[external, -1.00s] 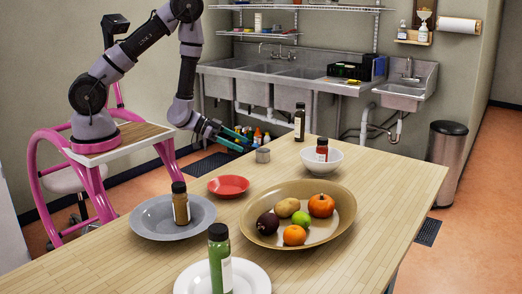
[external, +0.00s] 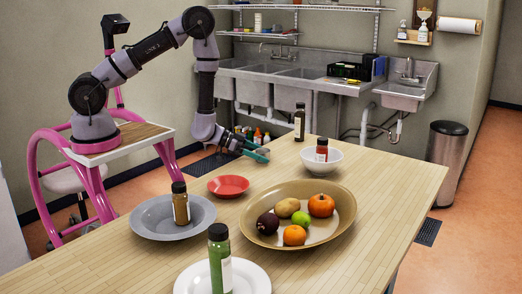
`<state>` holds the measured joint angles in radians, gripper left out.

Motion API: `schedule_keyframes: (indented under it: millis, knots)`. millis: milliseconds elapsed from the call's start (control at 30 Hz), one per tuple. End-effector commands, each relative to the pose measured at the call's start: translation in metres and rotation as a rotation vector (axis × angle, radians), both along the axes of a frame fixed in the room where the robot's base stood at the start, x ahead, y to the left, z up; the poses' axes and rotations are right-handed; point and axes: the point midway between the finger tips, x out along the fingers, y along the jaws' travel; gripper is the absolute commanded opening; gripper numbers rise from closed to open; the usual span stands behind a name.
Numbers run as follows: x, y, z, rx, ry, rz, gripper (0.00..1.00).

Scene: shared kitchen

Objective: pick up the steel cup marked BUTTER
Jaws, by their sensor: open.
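The small steel cup (external: 263,150) stands near the far left edge of the wooden table, mostly hidden by my gripper. Its BUTTER marking cannot be read. My gripper (external: 262,153), with teal fingers, is open and low over the table at the cup. The fingers appear to be on either side of it; whether they touch it cannot be told.
A red plate (external: 229,186) lies in front of the gripper. A large tan bowl (external: 260,226) holds fruit and vegetables. Bare table (external: 400,180) lies right.

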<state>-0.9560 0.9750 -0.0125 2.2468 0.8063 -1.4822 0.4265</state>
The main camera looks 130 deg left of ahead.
Motion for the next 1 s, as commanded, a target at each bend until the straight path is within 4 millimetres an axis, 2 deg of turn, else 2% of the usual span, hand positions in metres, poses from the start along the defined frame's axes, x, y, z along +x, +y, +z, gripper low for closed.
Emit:
schedule_keyframes:
  millis: [267,300,367,400,533,833,1000]
  knots:
    - [0.005,0.003,-0.002,0.001,0.000,0.000,1.00]
    - [0.005,0.003,-0.002,0.001,0.000,0.000,0.96]
    - [0.005,0.003,-0.002,0.001,0.000,0.000,0.73]
    - [0.005,0.003,-0.002,0.001,0.000,0.000,0.58]
    - [0.005,0.003,-0.002,0.001,0.000,0.000,0.08]
    - [0.005,0.003,0.001,0.001,0.000,0.000,0.08]
    - [0.005,0.003,0.016,0.003,-0.002,0.001,0.08]
